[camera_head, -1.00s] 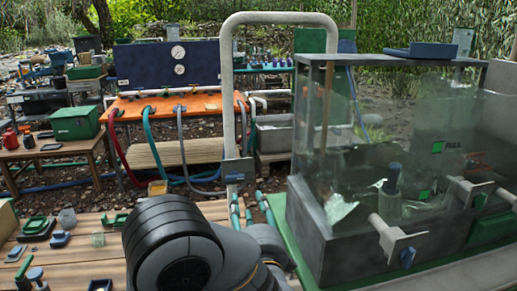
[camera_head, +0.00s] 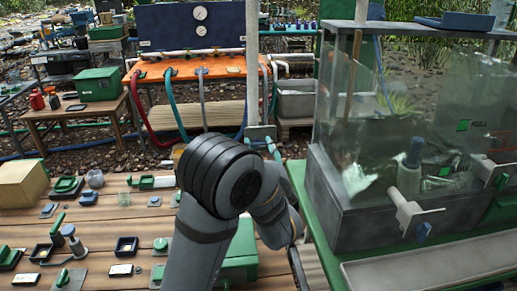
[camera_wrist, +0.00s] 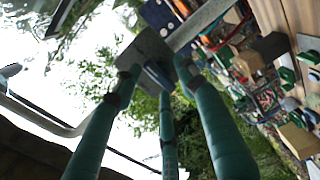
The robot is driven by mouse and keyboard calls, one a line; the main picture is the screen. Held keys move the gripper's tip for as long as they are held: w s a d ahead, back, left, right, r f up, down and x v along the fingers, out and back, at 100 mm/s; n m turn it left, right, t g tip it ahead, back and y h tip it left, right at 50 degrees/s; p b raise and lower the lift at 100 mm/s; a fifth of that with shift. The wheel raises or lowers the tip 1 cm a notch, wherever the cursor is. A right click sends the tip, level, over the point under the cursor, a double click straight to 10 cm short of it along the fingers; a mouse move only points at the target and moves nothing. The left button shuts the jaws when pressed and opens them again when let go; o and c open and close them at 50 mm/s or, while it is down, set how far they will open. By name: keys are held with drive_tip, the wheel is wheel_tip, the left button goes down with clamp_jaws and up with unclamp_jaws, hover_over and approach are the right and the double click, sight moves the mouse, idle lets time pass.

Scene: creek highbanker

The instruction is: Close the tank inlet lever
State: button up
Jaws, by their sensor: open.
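A clear-walled tank (camera_head: 400,110) with a dark base stands at the right in the head view. A grey fitting (camera_head: 410,213) with a small blue handle (camera_head: 423,232) is on its front. A second fitting (camera_head: 497,173) is farther right. A grey plate (camera_head: 262,132) sits on the upright pipe (camera_head: 252,70) left of the tank. My gripper (camera_head: 271,147) is open at this plate, with teal fingers. In the wrist view the fingers (camera_wrist: 158,80) spread around the plate (camera_wrist: 146,54) and its dark blue piece (camera_wrist: 156,75). Contact is unclear. No label shows which part is the tank inlet lever.
A plank table (camera_head: 120,215) with several small green and blue parts lies at the left. An orange bench (camera_head: 190,72) with hoses and a gauge panel (camera_head: 190,27) stands behind. A pale trough (camera_head: 430,268) runs along the front right.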

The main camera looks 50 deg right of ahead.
drive_tip(key=shift+c, duration=1)
drive_tip(key=c, duration=0.8)
drive_tip(key=shift+f, duration=0.15)
clamp_jaws()
drive_tip(key=shift+a+n, duration=0.1)
drive_tip(key=shift+n, duration=0.3)
drive_tip(key=n+b, duration=0.9)
drive_tip(key=n, duration=0.7)
drive_tip(key=shift+s+f+n, duration=0.1)
drive_tip(key=shift+s+n, duration=0.05)
drive_tip(key=shift+n, duration=0.25)
drive_tip(key=shift+d+r, duration=0.2)
drive_tip(key=o, duration=1)
unclamp_jaws()
drive_tip(key=shift+s, duration=0.1)
